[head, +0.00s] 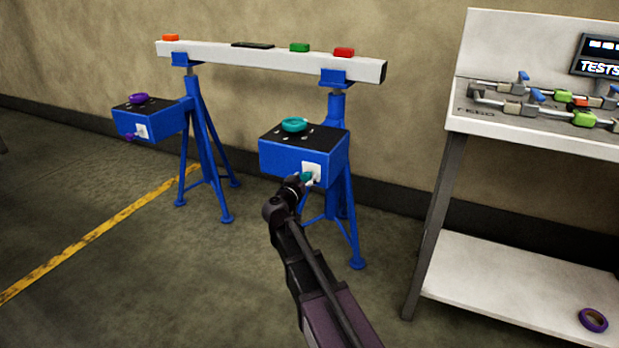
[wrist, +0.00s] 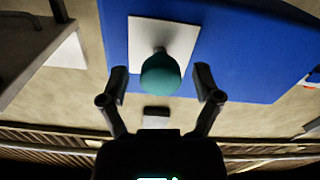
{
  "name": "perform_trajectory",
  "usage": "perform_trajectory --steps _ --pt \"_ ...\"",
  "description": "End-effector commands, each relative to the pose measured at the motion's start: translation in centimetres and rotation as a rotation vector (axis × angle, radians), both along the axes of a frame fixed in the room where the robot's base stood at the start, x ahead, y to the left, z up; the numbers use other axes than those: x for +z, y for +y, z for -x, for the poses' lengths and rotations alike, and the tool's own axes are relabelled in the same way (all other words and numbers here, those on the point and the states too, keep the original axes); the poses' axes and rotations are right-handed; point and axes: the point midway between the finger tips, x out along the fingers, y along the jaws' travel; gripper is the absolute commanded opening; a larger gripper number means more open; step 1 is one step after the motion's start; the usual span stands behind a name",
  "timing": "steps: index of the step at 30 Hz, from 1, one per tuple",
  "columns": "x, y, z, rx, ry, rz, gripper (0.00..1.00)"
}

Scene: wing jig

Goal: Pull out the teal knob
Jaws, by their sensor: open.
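The teal knob (wrist: 161,74) sticks out on a short stem from a white square plate (wrist: 178,42) on the blue box. In the head view the knob (head: 306,176) shows only in part, at the front face of the right-hand blue box (head: 281,158), with my arm's end in front of it. My gripper (wrist: 161,84) is open, with one finger on each side of the knob. Gaps show between the knob and both fingers, so neither appears to touch it. In the head view my gripper (head: 298,182) is small and dark at the plate.
A teal ring (head: 294,125) lies on top of the same box. A second blue box (head: 150,120) with a purple ring and purple knob is at left. A white beam (head: 270,58) rests on blue stands. A white workbench (head: 540,125) stands at right. Floor at left is clear.

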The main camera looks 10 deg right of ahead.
Motion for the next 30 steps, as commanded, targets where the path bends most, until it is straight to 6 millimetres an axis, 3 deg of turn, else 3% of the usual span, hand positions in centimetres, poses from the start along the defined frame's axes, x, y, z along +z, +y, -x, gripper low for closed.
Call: perform_trajectory --steps 7,15,20,30 --pt "0.0 0.0 0.0 0.000 0.000 0.000 0.79" --pt "0.0 0.0 0.0 0.000 0.000 0.000 0.00" --pt "0.0 0.1 0.2 -0.001 0.000 0.000 0.00" --pt "0.0 2.0 2.9 -0.002 0.000 0.000 0.00"
